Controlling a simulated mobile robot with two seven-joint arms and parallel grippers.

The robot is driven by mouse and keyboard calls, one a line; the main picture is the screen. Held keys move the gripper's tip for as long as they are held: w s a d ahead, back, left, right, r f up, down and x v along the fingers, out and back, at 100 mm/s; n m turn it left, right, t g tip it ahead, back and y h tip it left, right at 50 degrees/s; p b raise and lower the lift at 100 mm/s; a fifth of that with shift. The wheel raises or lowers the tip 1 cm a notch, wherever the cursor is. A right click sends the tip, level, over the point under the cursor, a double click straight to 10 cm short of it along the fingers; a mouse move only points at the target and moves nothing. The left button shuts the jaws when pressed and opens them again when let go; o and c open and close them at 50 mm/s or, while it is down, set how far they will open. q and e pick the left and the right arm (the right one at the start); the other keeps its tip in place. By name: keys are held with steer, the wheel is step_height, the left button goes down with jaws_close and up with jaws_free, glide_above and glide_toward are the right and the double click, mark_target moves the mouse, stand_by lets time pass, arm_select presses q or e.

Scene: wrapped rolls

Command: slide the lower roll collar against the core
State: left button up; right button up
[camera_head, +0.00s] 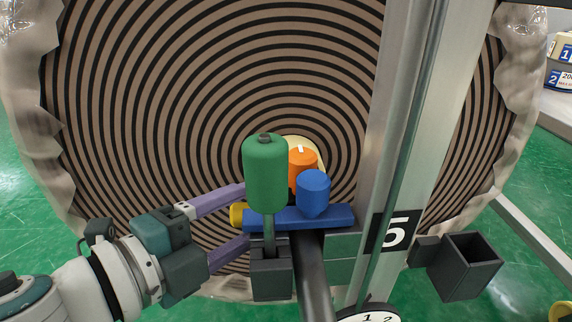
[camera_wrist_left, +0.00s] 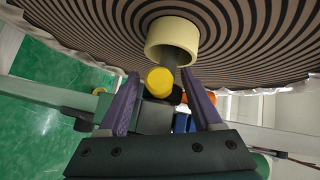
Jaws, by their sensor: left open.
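The large striped roll (camera_head: 150,110) stands upright and fills the back. Its pale core (camera_head: 316,148) is partly hidden in the head view; in the wrist view the core (camera_wrist_left: 172,42) is a cream ring with a grey shaft in it. In front of it, a blue bar (camera_head: 320,217) with a blue knob, an orange knob (camera_head: 302,160) and a yellow end cap (camera_head: 238,215) seems to be the collar. My left gripper (camera_head: 245,214) is open, its purple fingers on either side of the yellow cap (camera_wrist_left: 160,80). Contact cannot be told. My right gripper is out of view.
A green handle (camera_head: 265,172) stands in front of the blue bar. A grey metal post (camera_head: 420,120) marked 5 rises to the right. An open dark box (camera_head: 470,265) sticks out right of it. Green floor (camera_wrist_left: 35,90) is open at left.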

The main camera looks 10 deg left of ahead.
arm_select(q)
steer(key=shift+c, duration=0.3)
jaws_close()
stand_by(1.1)
